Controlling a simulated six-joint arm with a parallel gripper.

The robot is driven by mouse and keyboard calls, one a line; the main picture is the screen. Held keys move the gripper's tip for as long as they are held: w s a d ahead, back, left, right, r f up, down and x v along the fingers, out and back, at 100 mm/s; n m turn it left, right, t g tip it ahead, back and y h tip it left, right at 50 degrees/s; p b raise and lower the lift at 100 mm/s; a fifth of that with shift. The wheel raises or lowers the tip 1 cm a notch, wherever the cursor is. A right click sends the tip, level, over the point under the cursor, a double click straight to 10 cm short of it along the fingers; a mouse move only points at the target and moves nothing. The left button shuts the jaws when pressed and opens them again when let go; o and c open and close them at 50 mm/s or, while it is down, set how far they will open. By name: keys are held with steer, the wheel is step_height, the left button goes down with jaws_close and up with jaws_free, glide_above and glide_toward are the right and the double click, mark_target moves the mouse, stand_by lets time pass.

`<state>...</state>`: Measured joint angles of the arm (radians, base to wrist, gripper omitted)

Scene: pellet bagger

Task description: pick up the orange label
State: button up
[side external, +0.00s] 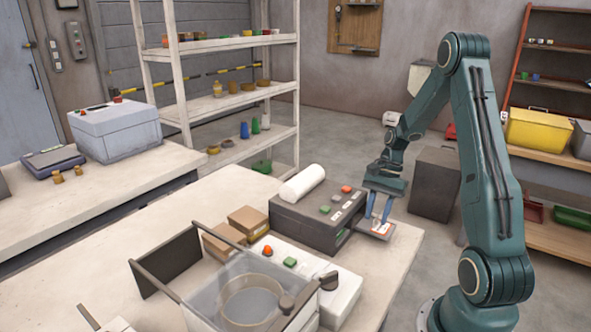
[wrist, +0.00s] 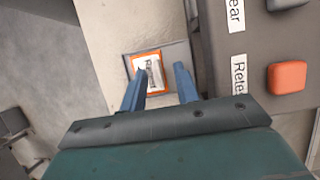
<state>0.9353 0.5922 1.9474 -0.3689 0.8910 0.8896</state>
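The orange label (wrist: 150,72) is a small orange-bordered piece with a white printed middle. It lies on a flat grey tray (wrist: 184,54) that sticks out from the dark box with buttons. In the side view the label (side external: 382,228) sits at the tray's end, just below my gripper (side external: 377,215). My gripper (wrist: 161,68) points down with its two blue fingers apart and nothing held between them. In the wrist view the label shows between and beyond the fingertips, nearer the left one. I cannot tell whether the fingertips touch the tray.
The dark box (side external: 310,213) stands directly beside my gripper, with a white roll (side external: 302,183) on top. Small cardboard boxes (side external: 249,221) and a clear-walled bin (side external: 240,290) stand farther left. The table edge is close to the tray; floor lies beyond.

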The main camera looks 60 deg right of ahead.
mark_target(377, 216)
steer(key=shift+f, duration=0.2)
steer(key=shift+c, duration=0.4)
jaws_close()
steer(key=shift+r, duration=0.1)
step_height(377, 216, up, 20)
stand_by(1.0)
steer(key=shift+w, duration=0.15)
stand_by(0.6)
